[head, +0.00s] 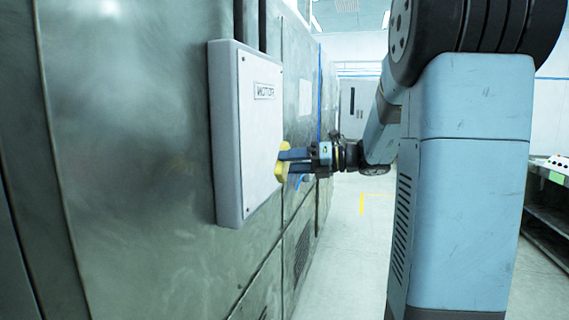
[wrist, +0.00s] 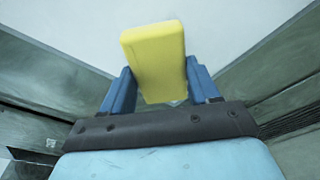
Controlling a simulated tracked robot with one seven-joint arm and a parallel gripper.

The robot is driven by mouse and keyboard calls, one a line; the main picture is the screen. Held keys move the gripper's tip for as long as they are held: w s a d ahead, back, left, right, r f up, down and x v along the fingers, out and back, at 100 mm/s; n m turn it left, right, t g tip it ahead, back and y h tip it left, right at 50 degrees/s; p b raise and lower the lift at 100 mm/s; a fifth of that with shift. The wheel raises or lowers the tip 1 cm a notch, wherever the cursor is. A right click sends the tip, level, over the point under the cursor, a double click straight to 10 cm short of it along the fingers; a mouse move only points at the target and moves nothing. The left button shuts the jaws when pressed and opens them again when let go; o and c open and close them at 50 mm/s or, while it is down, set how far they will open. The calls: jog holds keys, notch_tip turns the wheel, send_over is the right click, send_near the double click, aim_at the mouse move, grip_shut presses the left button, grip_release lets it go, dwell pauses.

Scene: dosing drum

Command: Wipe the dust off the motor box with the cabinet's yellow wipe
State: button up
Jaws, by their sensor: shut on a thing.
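The motor box (head: 262,135) is a light grey box labelled MOTOR, fixed to the green metal cabinet side in the head view. Its pale front face also fills the top of the wrist view (wrist: 225,22). My gripper (head: 287,161) is at the right, lower edge of that face. It is shut on the yellow wipe (wrist: 155,55), a thick block held between the blue fingers. In the head view the yellow wipe (head: 280,170) is at the face and appears to touch it. I cannot make out dust on the face.
The green metal cabinet wall (head: 130,160) runs along the left, with dark conduits (head: 250,25) above the box. A shelf bench (head: 550,195) stands at the far right. The floor (head: 345,235) between the wall and my arm is clear.

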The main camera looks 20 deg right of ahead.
aim_at(264, 158)
jog(key=shift+s+d, duration=0.15)
jog(key=shift+v, duration=1.4)
jog(key=shift+f, duration=0.15)
jog(key=x, duration=0.7)
jog(key=shift+w+d+r, duration=0.15)
jog(key=shift+w+r, duration=0.05)
jog(key=shift+r, duration=0.2)
jog(key=shift+x, duration=1)
dwell(0.5)
jog(key=shift+w+d+r, duration=0.1)
jog(key=shift+w, duration=0.05)
jog(key=shift+w+d, duration=1.2)
jog(key=shift+w, duration=0.25)
jog(key=shift+w+a, duration=0.1)
jog(key=shift+a, duration=0.1)
